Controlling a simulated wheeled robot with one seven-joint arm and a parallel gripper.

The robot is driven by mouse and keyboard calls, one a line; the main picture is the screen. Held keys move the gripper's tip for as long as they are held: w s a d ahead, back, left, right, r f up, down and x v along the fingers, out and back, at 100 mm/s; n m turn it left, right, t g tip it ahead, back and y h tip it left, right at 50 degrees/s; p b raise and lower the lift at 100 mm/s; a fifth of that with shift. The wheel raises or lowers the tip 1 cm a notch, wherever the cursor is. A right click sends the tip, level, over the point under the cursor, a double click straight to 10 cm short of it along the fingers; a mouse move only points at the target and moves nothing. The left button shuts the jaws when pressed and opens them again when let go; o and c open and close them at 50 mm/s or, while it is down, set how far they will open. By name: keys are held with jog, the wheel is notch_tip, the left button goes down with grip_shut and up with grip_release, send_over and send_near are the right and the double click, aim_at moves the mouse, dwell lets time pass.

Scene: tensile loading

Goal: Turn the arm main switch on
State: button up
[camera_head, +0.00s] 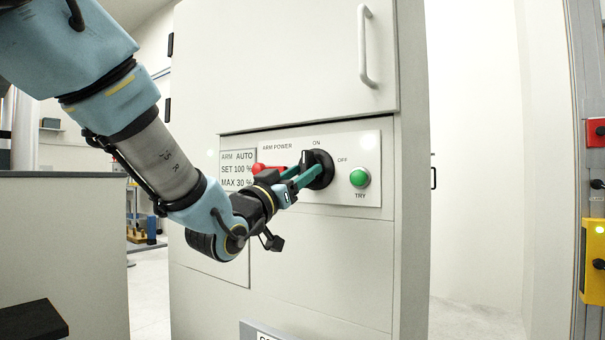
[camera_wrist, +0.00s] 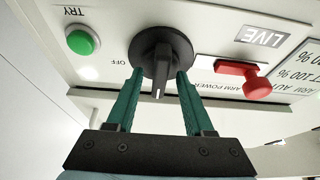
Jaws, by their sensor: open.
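The arm main switch is a round black rotary knob (camera_head: 321,169) on the ARM POWER panel, with ON printed above it and OFF to its upper right. In the upside-down wrist view, the knob (camera_wrist: 153,62) has a raised grip with a white mark at its lower end. The mark points away from OFF, toward the side where ON is printed in the head view. My gripper (camera_head: 306,177) is at the knob, its teal fingers open. In the wrist view, the fingers (camera_wrist: 160,76) stand on either side of the grip; I cannot tell whether they touch it.
A green TRY button (camera_head: 359,177) sits just right of the knob. A red lever (camera_head: 262,168) sits left, close to my wrist. A LIVE label (camera_wrist: 263,36) shows in the wrist view. The cabinet door handle (camera_head: 366,46) is above. A grey counter (camera_head: 70,250) stands at left.

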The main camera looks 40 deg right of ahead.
jog(key=v, duration=1)
jog(key=shift+a, duration=0.2)
jog(key=shift+f, duration=0.1)
jog(key=w+a+f+n+t+y, duration=0.5)
jog(key=w+a+f+n+y, duration=0.2)
jog(key=w+a+f+y, duration=0.75)
jog(key=a+f+n+g+y, duration=0.4)
jog(key=a+f+y, duration=0.1)
jog(key=a+f, duration=1)
jog(key=s+a+f+n+g+y, duration=0.25)
jog(key=s+a+g, duration=0.25)
jog(key=s+a, duration=0.4)
notch_tip(320, 180, up, 29)
jog(key=w+p, duration=0.1)
jog(key=p, duration=2.8)
jog(key=shift+a, duration=0.4)
jog(key=shift+f, duration=0.1)
